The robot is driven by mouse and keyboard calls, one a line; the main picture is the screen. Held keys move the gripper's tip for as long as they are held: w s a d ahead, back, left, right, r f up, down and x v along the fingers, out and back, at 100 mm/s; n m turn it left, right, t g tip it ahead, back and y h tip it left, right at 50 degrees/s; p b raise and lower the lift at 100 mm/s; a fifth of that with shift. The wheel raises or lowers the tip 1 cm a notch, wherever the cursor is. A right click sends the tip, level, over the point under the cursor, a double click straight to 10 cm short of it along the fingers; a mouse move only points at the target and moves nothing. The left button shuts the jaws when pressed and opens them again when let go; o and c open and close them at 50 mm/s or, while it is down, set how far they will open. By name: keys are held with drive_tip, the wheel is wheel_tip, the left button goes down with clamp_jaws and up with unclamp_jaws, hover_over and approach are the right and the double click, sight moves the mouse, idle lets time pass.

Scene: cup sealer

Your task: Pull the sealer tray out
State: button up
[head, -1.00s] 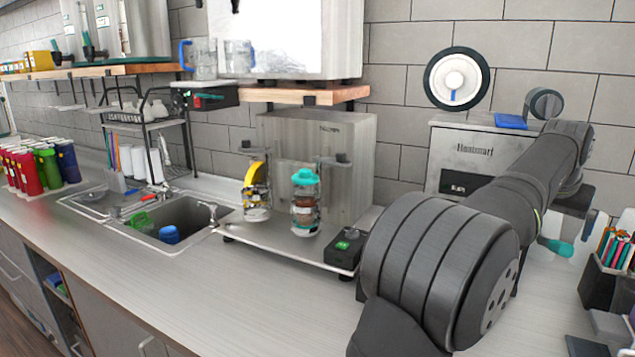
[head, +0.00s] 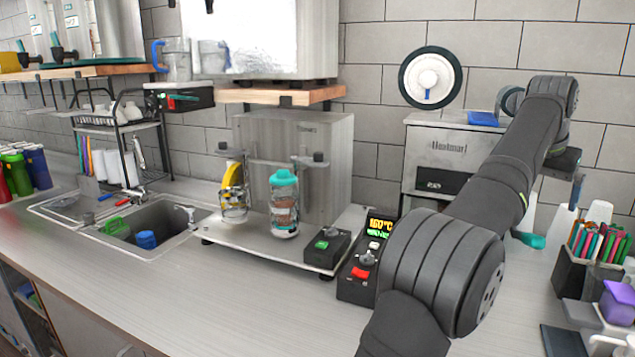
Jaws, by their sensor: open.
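The sealer is a grey box-shaped machine (head: 437,160) marked "Heatmart" with a dark front panel, against the wall at the right. My arm crosses in front of its lower right part, and I cannot make out the sealer tray.
A control box (head: 369,259) with a lit "160°C" display and red button stands left of my arm. A blender stand (head: 268,245) with two bottles is further left, then a sink (head: 165,238). A pen holder (head: 575,268) and purple cup (head: 617,302) stand right. The front counter is clear.

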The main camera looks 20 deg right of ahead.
drive_tip(key=shift+w+f, duration=0.1)
drive_tip(key=c, duration=1.3)
drive_tip(key=shift+w+a+f, duration=0.1)
drive_tip(key=shift+w+f, duration=0.05)
drive_tip(key=shift+f, duration=0.05)
drive_tip(key=shift+c, duration=0.8)
drive_tip(key=w+a+f+n+g+h, duration=0.1)
drive_tip(key=w+a+f+n+h, duration=0.6)
drive_tip(key=a+f, duration=0.55)
drive_tip(key=w+a+f+n+g+h, duration=0.1)
drive_tip(key=w+a+f+n+h, duration=0.4)
drive_tip(key=w+a+f+n, duration=0.55)
drive_tip(key=shift+m, duration=0.75)
drive_tip(key=s+d+f, duration=0.1)
drive_tip(key=d, duration=0.3)
drive_tip(key=s+d+f, duration=0.1)
drive_tip(key=d, duration=0.4)
drive_tip(key=s+d+f, duration=0.1)
drive_tip(key=d, duration=0.4)
drive_tip(key=shift+d, duration=0.1)
clamp_jaws()
